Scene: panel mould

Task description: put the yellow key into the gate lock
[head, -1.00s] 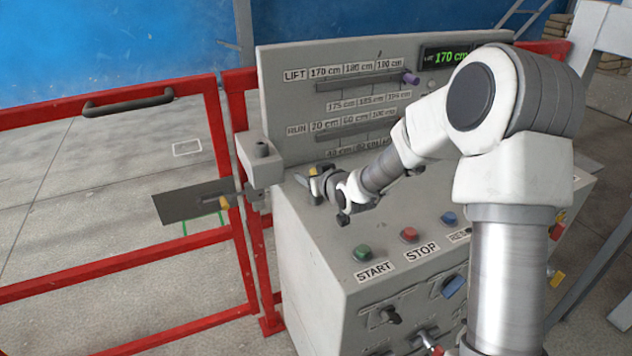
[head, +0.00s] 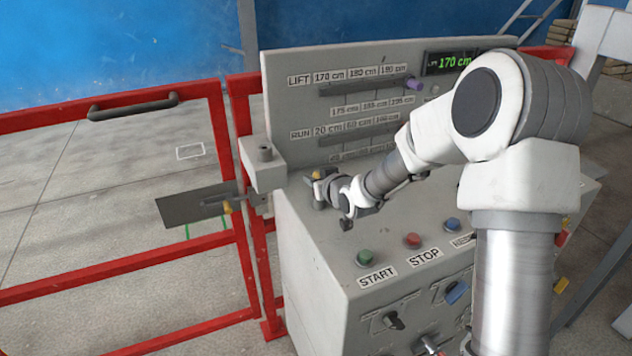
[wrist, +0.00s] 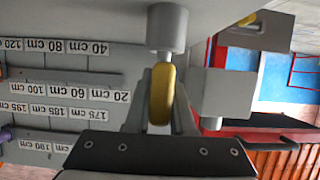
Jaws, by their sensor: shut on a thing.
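My gripper (wrist: 160,120) is shut on the yellow key (wrist: 161,92), whose rounded head shows between the fingers in the wrist view. A short pale stem joins the key's end to a grey cylinder (wrist: 167,25) on the console top; how deep the stem sits in it is hidden. In the head view my gripper (head: 322,184) is low over the console's left end, with a bit of yellow key (head: 317,174) showing. A grey box (head: 262,172) with a knob on top, seemingly the gate lock, stands left of the gripper by the gate post. It also shows in the wrist view (wrist: 230,97).
The console (head: 320,235) has an upright labelled panel (head: 285,110) behind my gripper and buttons in front. The red gate (head: 215,130) stands left. A grey plate (head: 185,207) with another small yellow piece (head: 228,207) sticks out beside the box.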

